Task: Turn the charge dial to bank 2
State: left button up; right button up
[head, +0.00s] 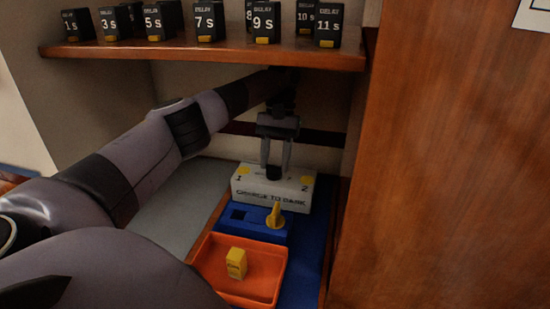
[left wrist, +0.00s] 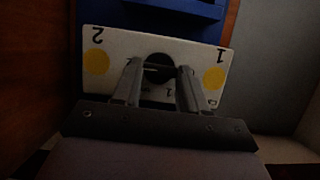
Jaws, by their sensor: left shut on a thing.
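The charge box (head: 272,196) is a white block with a "1" and yellow spot at its left and a "2" and yellow spot at its right. It also shows upside down in the left wrist view (left wrist: 200,52). The charge dial (head: 273,174) is a round black knob in the middle of its top, also in the left wrist view (left wrist: 160,66). My left gripper (head: 274,166) reaches down over the dial, its two fingers on either side, shut on it. The fingers partly hide the dial, so I cannot tell which bank it points to. My right gripper is not in view.
A blue unit (head: 250,219) with a yellow lever (head: 274,214) stands in front of the box. An orange tray (head: 208,261) holds a yellow block (head: 236,263). A shelf (head: 200,51) of black delay blocks hangs above. A wooden panel (head: 440,160) closes the right side.

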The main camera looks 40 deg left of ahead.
pick_arm(q)
jog(key=o, duration=1.1)
jog(key=shift+c, duration=0.2)
